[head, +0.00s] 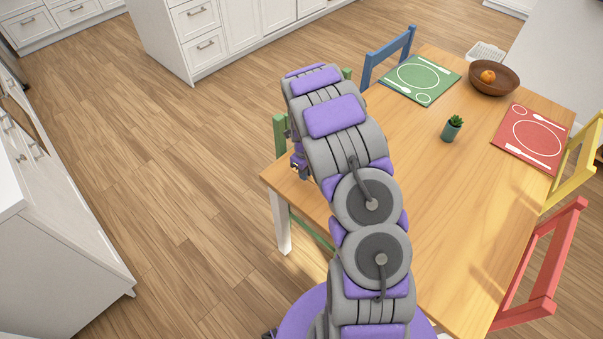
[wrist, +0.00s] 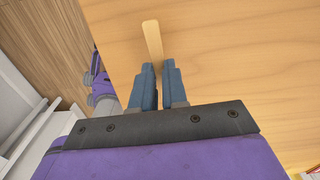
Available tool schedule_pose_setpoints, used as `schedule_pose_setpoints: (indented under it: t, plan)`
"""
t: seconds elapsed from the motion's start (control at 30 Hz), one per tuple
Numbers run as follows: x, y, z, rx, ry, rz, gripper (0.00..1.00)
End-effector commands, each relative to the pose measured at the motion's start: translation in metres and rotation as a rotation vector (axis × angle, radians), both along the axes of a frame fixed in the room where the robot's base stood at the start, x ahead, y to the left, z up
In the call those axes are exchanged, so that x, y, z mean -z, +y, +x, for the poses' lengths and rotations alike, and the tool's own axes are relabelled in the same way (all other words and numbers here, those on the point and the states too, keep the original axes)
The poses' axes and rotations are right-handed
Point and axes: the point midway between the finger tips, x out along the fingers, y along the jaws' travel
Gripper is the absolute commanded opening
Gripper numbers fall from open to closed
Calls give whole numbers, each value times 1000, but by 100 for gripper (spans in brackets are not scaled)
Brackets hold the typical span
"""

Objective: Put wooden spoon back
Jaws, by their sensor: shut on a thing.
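The wooden spoon (wrist: 152,38) shows in the wrist view as a pale, flat wooden piece that sticks out beyond my fingertips. The rest of it is hidden between and behind the fingers. My gripper (wrist: 160,72) is shut on it, with the two blue fingers close on either side. Behind the spoon in that view is the wooden table top (wrist: 240,50); I cannot tell whether the spoon touches it. In the head view my arm hides most of the gripper, near the left edge of the table (head: 440,220), and the spoon cannot be made out.
On the table are a green placemat (head: 420,95), a red placemat (head: 508,150), a small potted plant (head: 452,128) and a brown bowl (head: 500,88) with an orange fruit. Blue (head: 388,50), yellow and red chairs stand around it. The floor left of the table is clear.

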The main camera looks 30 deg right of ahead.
Motion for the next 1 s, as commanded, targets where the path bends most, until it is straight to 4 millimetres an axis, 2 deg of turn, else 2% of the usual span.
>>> schedule_pose_setpoints:
  t: [0.1,0.33,0.47,0.53,0.63,1.0]
  plan:
    - [2,0,10,0,0,1,0]
    - [2,-1,18,2,0,1,0]
    - [5,-1,31,0,-4,0,0]
    - [22,0,29,1,-1,0,0]
    - [34,0,28,1,0,1,0]
    - [36,0,28,1,0,1,0]
